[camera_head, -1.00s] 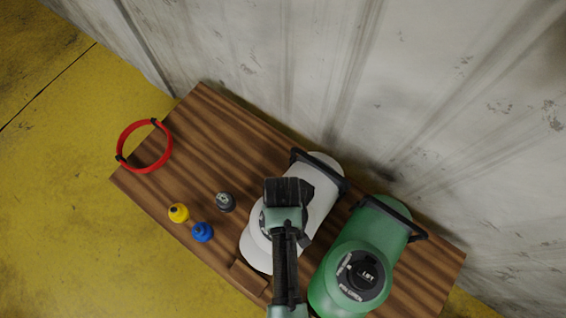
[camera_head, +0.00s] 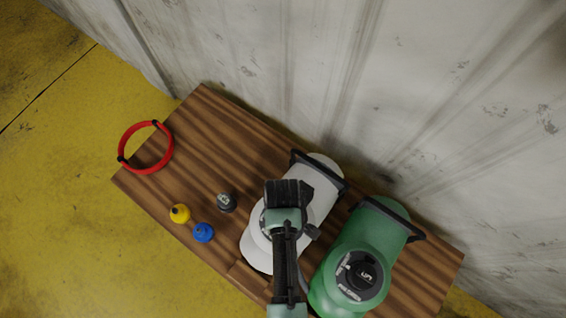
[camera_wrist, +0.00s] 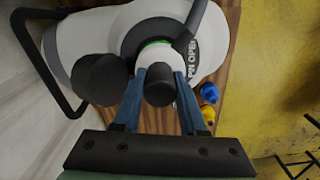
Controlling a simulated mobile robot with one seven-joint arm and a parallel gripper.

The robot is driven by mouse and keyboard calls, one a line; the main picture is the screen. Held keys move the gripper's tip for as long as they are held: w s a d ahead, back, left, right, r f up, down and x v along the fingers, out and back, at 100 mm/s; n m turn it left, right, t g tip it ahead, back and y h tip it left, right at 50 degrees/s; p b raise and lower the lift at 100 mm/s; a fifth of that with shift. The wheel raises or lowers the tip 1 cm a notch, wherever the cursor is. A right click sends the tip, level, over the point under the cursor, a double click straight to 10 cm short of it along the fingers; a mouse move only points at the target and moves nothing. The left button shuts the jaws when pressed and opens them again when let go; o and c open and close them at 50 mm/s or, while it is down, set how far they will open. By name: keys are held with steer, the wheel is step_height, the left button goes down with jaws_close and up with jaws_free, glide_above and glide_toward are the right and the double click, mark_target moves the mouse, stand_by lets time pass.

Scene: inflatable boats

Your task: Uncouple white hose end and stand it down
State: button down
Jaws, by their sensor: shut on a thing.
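A grey hose (camera_wrist: 196,14) curves away from the valve area. Whether the hose end is still seated in the valve is hidden.
A dark round knob (camera_wrist: 101,79) stands close left of my fingers. Yellow (camera_head: 180,213), blue (camera_head: 203,233) and dark grey (camera_head: 226,202) caps stand left. A red ring (camera_head: 127,137) overhangs the table's left end. A wall runs behind.

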stand_by(0.3)
steer(key=n+p, duration=0.1)
steer(key=n, duration=0.2)
steer(key=shift+r, duration=0.1)
steer(key=shift+n, duration=0.7)
steer(key=n+p, duration=0.1)
steer(key=n, duration=0.3)
steer(key=shift+r+p, duration=0.75)
steer(key=shift+p, duration=0.1)
stand_by(0.5)
step_height(320, 180, up, 4)
steer(key=p, duration=0.4)
steer(key=shift+r+p, duration=0.25)
steer(key=shift+p, duration=0.05)
steer(key=shift+f, duration=0.1)
